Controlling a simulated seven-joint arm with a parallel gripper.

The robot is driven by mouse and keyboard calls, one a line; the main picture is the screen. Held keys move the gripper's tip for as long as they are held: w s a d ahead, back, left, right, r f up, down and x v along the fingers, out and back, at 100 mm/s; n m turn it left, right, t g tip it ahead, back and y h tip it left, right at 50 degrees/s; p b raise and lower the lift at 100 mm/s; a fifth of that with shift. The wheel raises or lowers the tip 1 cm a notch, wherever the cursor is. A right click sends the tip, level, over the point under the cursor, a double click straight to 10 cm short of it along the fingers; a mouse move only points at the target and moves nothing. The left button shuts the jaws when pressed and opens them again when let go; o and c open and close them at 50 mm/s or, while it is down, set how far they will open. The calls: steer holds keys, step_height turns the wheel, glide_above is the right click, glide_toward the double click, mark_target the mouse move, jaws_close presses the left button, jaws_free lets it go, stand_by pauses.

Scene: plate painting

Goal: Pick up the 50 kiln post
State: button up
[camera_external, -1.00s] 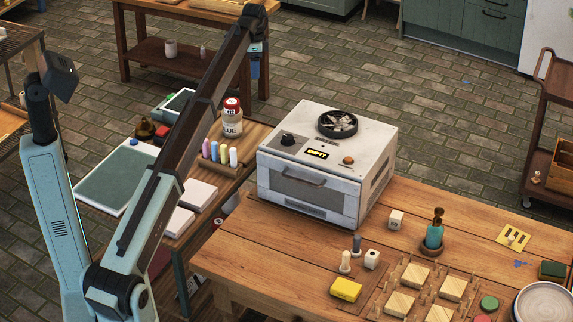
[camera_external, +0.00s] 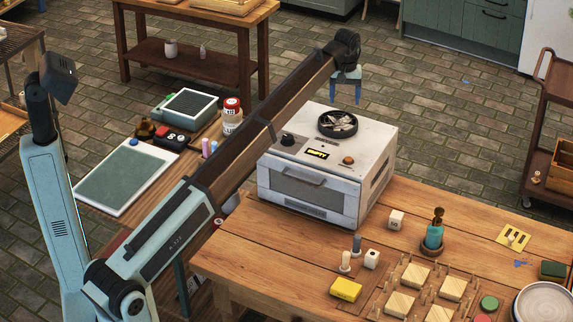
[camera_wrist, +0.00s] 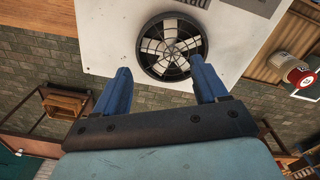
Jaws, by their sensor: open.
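Two small whitish blocks stand on the wooden worktable: a block with faint dark marks (camera_external: 396,220) near the kiln's right side, and a white block (camera_external: 372,259) closer to the front. Their marks are too small to read, so I cannot tell which, if either, is the 50 kiln post. A pale post-like piece (camera_external: 345,262) and a grey one (camera_external: 357,244) stand beside the front block. My gripper (camera_external: 346,94) is open and empty, high above the back of the kiln. In the wrist view its blue fingers (camera_wrist: 160,74) are spread below the kiln's round fan.
The white kiln (camera_external: 310,192), with a fan (camera_external: 337,123) on top, stands at the worktable's back left. The table's front left is clear.

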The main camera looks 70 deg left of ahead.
steer(key=w+d+n, duration=0.6)
steer(key=d+n, duration=0.1)
steer(key=d, duration=0.7)
steer(key=n, duration=0.7)
glide_above(397, 215)
steer(key=f, duration=2.6)
steer(key=shift+w+d+f, duration=0.1)
steer(key=shift+w+f, duration=0.1)
steer(key=shift+w, duration=0.1)
steer(key=shift+s+f, duration=0.2)
steer(key=shift+f, duration=1.1)
steer(key=shift+s+f, duration=0.15)
steer(key=shift+f, duration=1.1)
steer(key=c, duration=1.1)
